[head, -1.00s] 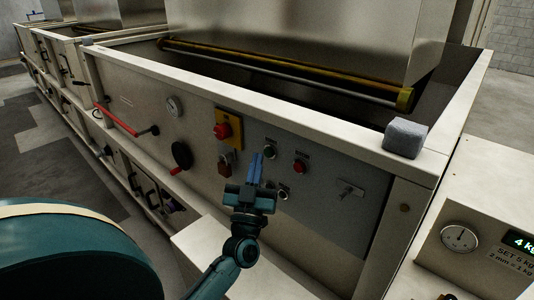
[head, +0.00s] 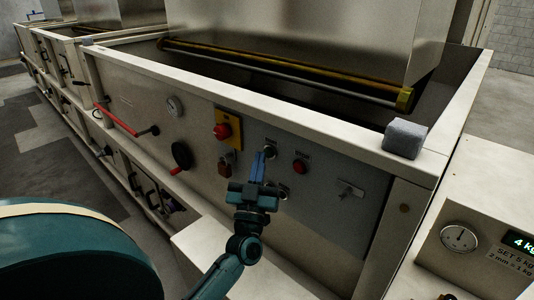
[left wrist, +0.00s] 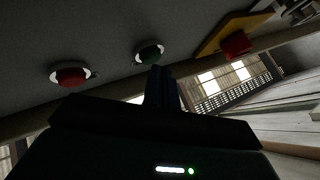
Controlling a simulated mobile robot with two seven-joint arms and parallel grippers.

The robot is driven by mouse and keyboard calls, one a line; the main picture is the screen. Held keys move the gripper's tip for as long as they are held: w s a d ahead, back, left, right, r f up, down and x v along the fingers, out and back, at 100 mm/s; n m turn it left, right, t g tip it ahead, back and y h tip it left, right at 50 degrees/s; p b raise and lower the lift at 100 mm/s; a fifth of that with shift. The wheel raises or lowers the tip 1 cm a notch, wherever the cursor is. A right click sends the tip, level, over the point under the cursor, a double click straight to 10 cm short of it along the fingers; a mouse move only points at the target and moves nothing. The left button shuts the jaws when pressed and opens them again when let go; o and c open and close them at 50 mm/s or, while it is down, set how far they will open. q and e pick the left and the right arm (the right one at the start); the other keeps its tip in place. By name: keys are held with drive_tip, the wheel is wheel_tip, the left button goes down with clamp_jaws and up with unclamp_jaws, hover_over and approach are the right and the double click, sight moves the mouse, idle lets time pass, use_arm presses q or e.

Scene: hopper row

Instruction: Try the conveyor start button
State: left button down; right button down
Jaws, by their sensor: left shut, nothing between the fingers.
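The conveyor start button looks to be the dark green one (head: 270,151) on the grey control panel. In the left wrist view the green button (left wrist: 150,53) sits in a pale ring, just beyond my fingertips. My left gripper (head: 259,153) is shut and empty, its blue fingers pointing at the panel just left of and below the button. In the left wrist view the gripper (left wrist: 159,72) shows dark against the panel. I cannot tell whether the tips touch the button. My right gripper is not in view.
A red button (head: 301,167) lies right of the green one. A grey block (head: 405,137) rests on the hopper rim. A gauge box (head: 459,238) stands at right.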

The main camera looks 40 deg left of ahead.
use_arm(q)
drive_tip(key=shift+w, duration=0.4)
idle(0.7)
drive_tip(key=shift+s, duration=0.1)
drive_tip(key=shift+s+p, duration=0.4)
drive_tip(key=shift+s, duration=0.35)
drive_tip(key=s, duration=0.1)
drive_tip(key=s+p, duration=0.1)
drive_tip(key=s, duration=0.3)
drive_tip(key=shift+a+p, duration=0.25)
drive_tip(key=shift+p, duration=0.15)
idle(0.5)
